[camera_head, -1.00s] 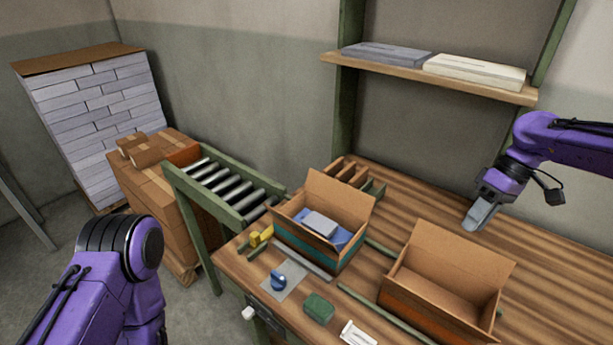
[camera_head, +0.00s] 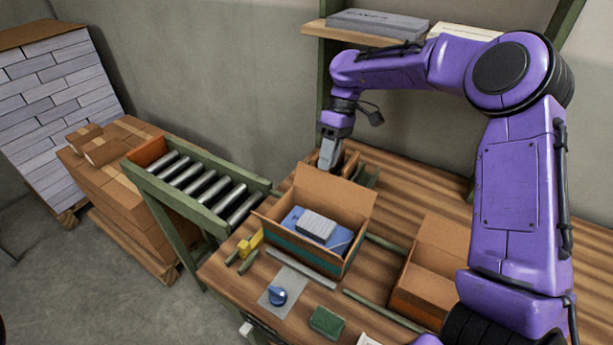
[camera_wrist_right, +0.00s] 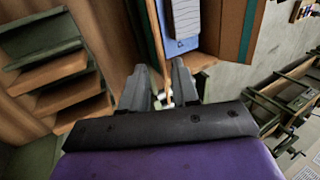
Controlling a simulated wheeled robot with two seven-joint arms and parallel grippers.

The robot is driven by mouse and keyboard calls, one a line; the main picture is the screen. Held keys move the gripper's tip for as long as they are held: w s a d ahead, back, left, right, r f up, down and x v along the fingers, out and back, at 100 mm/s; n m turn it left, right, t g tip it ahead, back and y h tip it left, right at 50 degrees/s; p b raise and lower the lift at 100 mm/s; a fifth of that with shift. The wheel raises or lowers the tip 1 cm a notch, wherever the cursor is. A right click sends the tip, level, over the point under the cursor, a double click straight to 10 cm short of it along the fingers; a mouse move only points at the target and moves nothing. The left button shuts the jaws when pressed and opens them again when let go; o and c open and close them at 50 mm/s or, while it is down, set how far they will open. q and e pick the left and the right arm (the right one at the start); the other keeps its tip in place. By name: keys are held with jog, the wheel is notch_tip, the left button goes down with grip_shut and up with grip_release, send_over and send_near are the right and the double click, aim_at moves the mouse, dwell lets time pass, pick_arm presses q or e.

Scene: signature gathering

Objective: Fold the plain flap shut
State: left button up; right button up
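The open brown box with a teal band (camera_head: 300,257) stands on the wooden table. Its tall plain brown flap (camera_head: 334,195) stands up along the far side. Inside lie a blue piece (camera_head: 338,241) and a grey-white block (camera_head: 316,226), also seen in the right wrist view (camera_wrist_right: 186,20). My right gripper (camera_head: 328,163) points down just behind the flap's top edge; I cannot tell whether it touches. In the right wrist view its fingers (camera_wrist_right: 160,72) are apart with nothing held between them. My left gripper is out of view.
A second open box (camera_head: 425,285) stands to the right, partly hidden by my right arm. A roller conveyor (camera_head: 200,190) meets the table at left. A blue knob (camera_head: 277,295), a green block (camera_head: 326,321) and yellow pieces (camera_head: 250,243) lie near the front edge. A shelf (camera_head: 318,30) is above.

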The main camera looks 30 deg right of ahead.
aim_at(325, 180)
jog(key=x, duration=0.5)
jog(key=shift+s+f, duration=0.3)
jog(key=shift+s, duration=0.1)
jog(key=shift+w+a+f, duration=0.1)
jog(key=shift+a+f, duration=0.1)
jog(key=shift+f, duration=0.1)
jog(key=shift+d+r, duration=0.1)
grip_shut()
jog(key=shift+r+p, duration=0.1)
jog(key=shift+p, duration=0.25)
